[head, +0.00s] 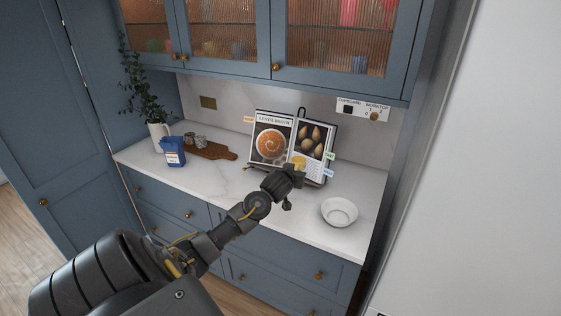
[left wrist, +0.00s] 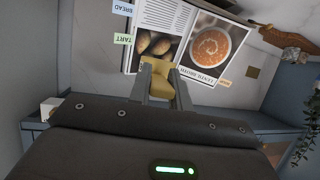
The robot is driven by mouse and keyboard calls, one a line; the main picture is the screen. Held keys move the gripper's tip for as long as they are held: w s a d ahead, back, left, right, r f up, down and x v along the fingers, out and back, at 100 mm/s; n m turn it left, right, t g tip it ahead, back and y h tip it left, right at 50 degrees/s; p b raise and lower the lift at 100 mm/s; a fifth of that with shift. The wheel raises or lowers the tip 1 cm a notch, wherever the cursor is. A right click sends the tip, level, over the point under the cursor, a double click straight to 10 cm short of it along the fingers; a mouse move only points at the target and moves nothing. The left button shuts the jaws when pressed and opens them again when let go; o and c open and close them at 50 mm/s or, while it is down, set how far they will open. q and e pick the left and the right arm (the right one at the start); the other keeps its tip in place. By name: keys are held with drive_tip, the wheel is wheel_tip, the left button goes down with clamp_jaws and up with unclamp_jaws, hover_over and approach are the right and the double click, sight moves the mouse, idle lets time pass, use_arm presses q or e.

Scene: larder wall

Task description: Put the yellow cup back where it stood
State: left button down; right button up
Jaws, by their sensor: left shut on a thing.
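The yellow cup (head: 299,160) is in my left gripper (head: 297,168), in front of the open cookbook (head: 311,137) in the head view. In the left wrist view the yellow cup (left wrist: 157,82) sits between the two fingers of my left gripper (left wrist: 161,86), which is shut on it. The cookbook pages (left wrist: 212,45) lie behind the cup there. The cup's lower part is hidden by the gripper in the head view, and I cannot tell how high it is above the counter. My right gripper is in neither view.
A white bowl (head: 339,212) stands on the counter (head: 225,182) at the right. A blue packet (head: 173,152), a white jug with a plant (head: 158,134) and a wooden board (head: 213,151) with small jars are at the left. Glass-fronted cupboards (head: 228,60) hang above.

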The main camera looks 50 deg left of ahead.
use_arm(q)
drive_tip(key=s+d+r+m+t+h+b, duration=0.1)
drive_tip(key=d+r+m+h, duration=0.3)
drive_tip(key=d, duration=1)
drive_tip(key=s+d+r+m+t+h+b, duration=0.1)
drive_tip(key=d+r, duration=0.4)
drive_tip(key=d, duration=0.9)
drive_tip(key=s+d+f+h+b, duration=0.1)
drive_tip(key=s+d+f+b, duration=0.3)
drive_tip(key=b, duration=0.8)
wheel_tip(320, 180, down, 2)
drive_tip(key=shift+s+d+f+m, duration=0.15)
drive_tip(key=shift+s+d+m, duration=0.1)
drive_tip(key=shift+d+m, duration=0.25)
drive_tip(key=shift+s, duration=0.1)
